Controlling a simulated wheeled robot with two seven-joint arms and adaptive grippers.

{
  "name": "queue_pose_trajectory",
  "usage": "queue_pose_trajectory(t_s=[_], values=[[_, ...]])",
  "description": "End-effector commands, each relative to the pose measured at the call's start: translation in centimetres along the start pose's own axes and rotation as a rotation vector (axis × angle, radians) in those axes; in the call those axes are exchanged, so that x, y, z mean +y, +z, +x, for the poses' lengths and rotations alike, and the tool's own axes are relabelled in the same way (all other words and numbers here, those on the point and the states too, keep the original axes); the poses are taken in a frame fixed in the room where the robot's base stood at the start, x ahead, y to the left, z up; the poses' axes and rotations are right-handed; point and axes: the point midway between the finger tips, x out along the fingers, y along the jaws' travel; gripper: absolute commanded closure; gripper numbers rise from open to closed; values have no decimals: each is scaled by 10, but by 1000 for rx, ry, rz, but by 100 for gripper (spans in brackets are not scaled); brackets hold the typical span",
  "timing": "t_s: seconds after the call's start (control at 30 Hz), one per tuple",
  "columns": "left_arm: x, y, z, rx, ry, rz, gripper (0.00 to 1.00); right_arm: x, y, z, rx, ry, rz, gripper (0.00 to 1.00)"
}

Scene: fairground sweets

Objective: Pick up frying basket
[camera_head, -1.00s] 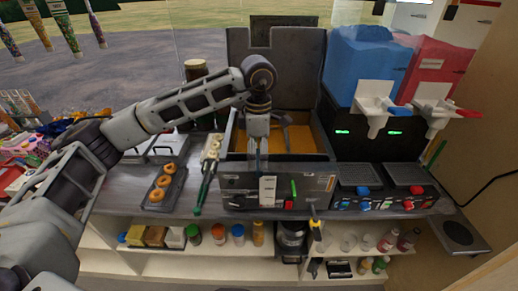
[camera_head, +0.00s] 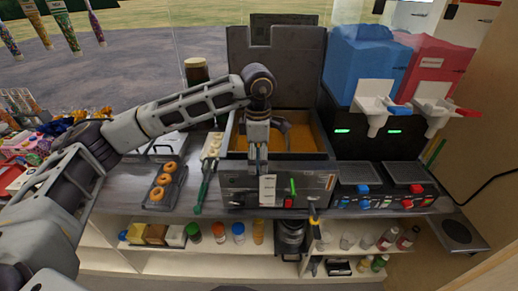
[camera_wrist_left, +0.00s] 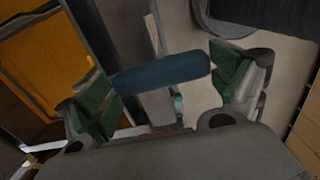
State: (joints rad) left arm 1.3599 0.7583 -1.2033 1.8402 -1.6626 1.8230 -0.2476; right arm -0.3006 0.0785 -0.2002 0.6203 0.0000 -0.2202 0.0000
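The fryer (camera_head: 310,183) stands on the counter in the middle of the head view, with an orange interior. A dark blue bar-like handle, which looks like the frying basket's handle (camera_wrist_left: 160,72), lies across the gap between my left fingers in the left wrist view. My left gripper (camera_head: 260,162) is over the front edge of the fryer. Its green-padded fingers (camera_wrist_left: 165,92) are apart, on either side of the handle, and do not look closed on it. The basket's body is mostly hidden by my arm and cannot be made out clearly. My right gripper is not in view.
A tray with doughnuts (camera_head: 163,184) lies left of the fryer, and a long green-handled item (camera_head: 204,185) lies between them. Blue (camera_head: 365,65) and red (camera_head: 435,72) drink dispensers stand at the right. Shelves with bottles (camera_head: 238,233) are below the counter.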

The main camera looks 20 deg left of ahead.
Motion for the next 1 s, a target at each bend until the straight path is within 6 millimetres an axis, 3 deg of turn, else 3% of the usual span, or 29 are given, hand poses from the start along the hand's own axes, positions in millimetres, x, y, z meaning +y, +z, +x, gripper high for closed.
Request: queue_pose_trajectory(t_s=[0.2, 0.67, 1.0], values=[[0, 0, -1, -1, 2, 0, 59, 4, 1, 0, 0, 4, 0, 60], [1, 0, -10, -2, 2, 0, 59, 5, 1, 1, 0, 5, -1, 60], [1, 1, -55, -3, 5, 0, 59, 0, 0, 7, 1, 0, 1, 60]])
